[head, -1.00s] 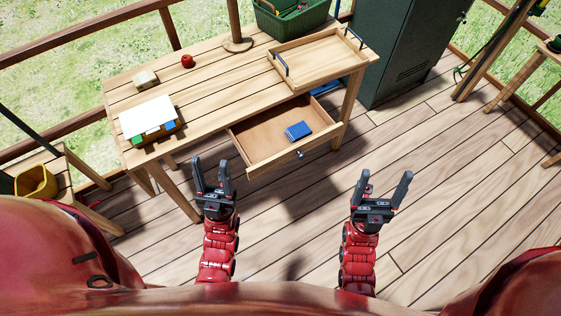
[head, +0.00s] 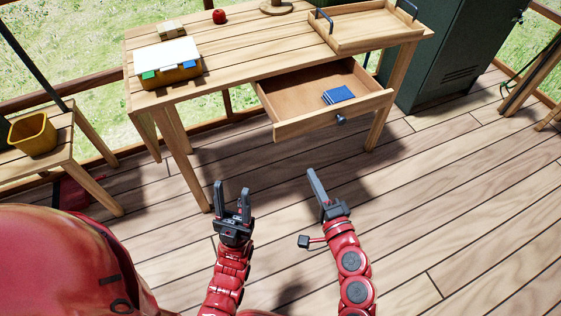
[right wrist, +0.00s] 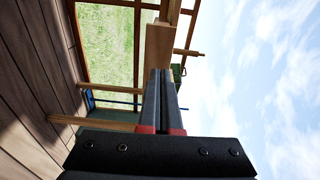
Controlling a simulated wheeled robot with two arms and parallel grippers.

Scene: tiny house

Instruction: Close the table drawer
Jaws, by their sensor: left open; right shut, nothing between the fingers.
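The wooden table drawer (head: 290,128) is pulled out from under the table top (head: 225,85) in the head view. Its front has a small round knob (head: 340,119), and a blue book (head: 338,95) lies inside. My right gripper (head: 315,178) is shut and empty, in front of the drawer and apart from it in the head view. Its closed fingers also show in the right wrist view (right wrist: 160,80), pointing toward a wooden part that looks like the drawer front (right wrist: 159,46). My left gripper (head: 231,188) is open and empty, lower left of the drawer.
On the table are a wooden tray (head: 365,45) with dark handles, a red apple (head: 219,16) and a box with a white top (head: 167,52). A green cabinet (head: 450,60) stands right of the table. A stool with a yellow bin (head: 33,134) is at left. The floor in front is clear.

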